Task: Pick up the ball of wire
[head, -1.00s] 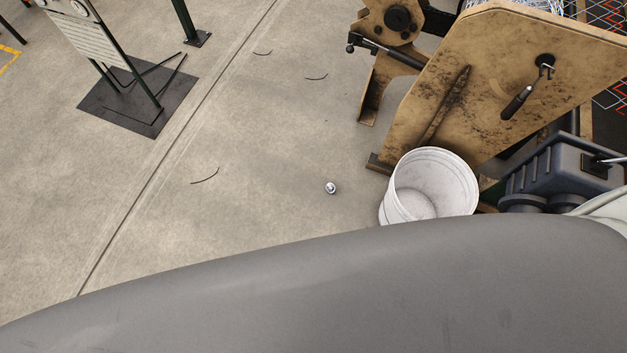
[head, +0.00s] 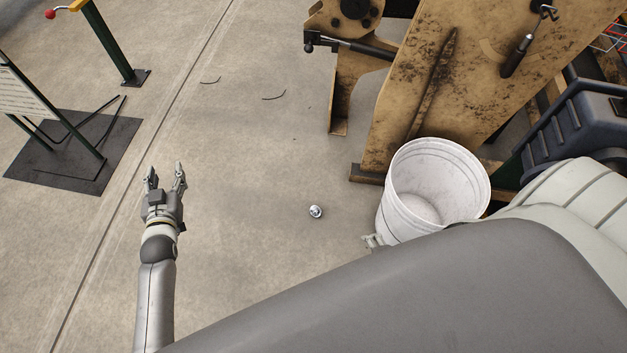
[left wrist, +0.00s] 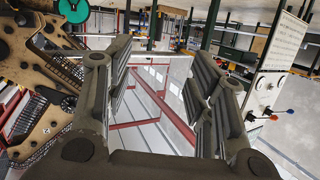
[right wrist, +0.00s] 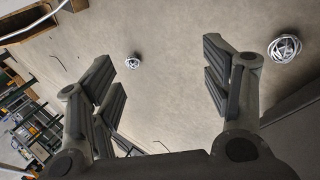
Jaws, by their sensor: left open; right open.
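A small silvery ball of wire (head: 315,211) lies on the concrete floor in the head view, left of the white bucket. The right wrist view shows two wire balls: a smaller-looking one (right wrist: 132,62) between the fingers and a larger-looking one (right wrist: 285,48) beyond the right finger. I cannot tell which is the one in the head view. My left gripper (head: 166,174) is open and empty, left of the ball and apart from it; its spread fingers show in the left wrist view (left wrist: 160,52). My right gripper (right wrist: 160,62) is open and empty, mostly hidden in the head view.
The white bucket (head: 433,190) stands beside a tan, stained machine (head: 425,90). A sign stand rests on a dark floor plate (head: 90,165) at the left. Thin wire scraps (head: 274,96) lie farther off. The floor around the ball is clear.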

